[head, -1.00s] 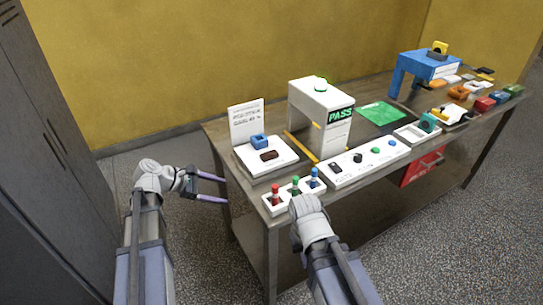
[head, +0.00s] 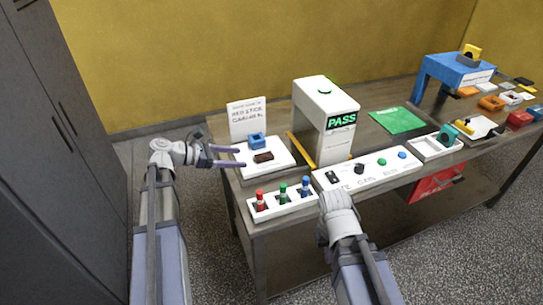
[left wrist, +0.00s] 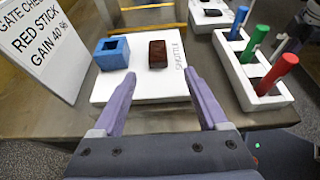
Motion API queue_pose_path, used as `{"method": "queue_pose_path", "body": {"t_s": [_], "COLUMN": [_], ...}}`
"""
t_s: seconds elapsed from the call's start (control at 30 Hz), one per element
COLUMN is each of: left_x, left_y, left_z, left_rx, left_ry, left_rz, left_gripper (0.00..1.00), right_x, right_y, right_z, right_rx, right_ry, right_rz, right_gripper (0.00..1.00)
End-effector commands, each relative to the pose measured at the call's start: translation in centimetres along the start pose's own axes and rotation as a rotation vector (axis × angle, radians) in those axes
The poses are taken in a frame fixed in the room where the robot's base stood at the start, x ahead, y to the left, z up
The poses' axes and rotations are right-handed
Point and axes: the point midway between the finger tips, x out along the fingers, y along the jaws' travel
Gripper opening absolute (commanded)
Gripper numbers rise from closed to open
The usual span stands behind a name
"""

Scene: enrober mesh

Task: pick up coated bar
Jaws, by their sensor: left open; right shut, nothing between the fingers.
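The coated bar (head: 263,156) is a small dark brown block lying on a white plate (head: 274,168) at the left end of the table. In the left wrist view the bar (left wrist: 158,54) lies ahead of my left gripper, between the lines of its fingers. My left gripper (head: 241,157) is open and empty, with its purple fingertips at the plate's left edge, apart from the bar. In the left wrist view the fingers (left wrist: 160,80) reach over the plate's near part. My right arm is at the table's front edge; its fingers are hidden in the head view.
A blue square holder (head: 257,140) stands on the plate beside the bar, with a printed sign (head: 247,118) behind. A white rack (head: 282,202) with red, green and blue sticks stands in front. A white arch machine (head: 325,115) reading PASS is to the right.

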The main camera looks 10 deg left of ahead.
Motion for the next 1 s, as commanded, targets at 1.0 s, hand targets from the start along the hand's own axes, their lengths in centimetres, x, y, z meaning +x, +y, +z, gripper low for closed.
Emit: {"method": "queue_pose_path", "body": {"t_s": [1.0], "left_x": [7.9], "left_y": [0.3], "left_z": [0.6], "left_rx": [0.001], "left_ry": [0.001], "left_rz": [0.000], "left_gripper": [0.76], "right_x": [2.4], "right_y": [-0.2], "right_z": [-0.1], "right_rx": [0.000], "right_ry": [0.000], "right_rz": [0.000], "right_gripper": [0.00]}}
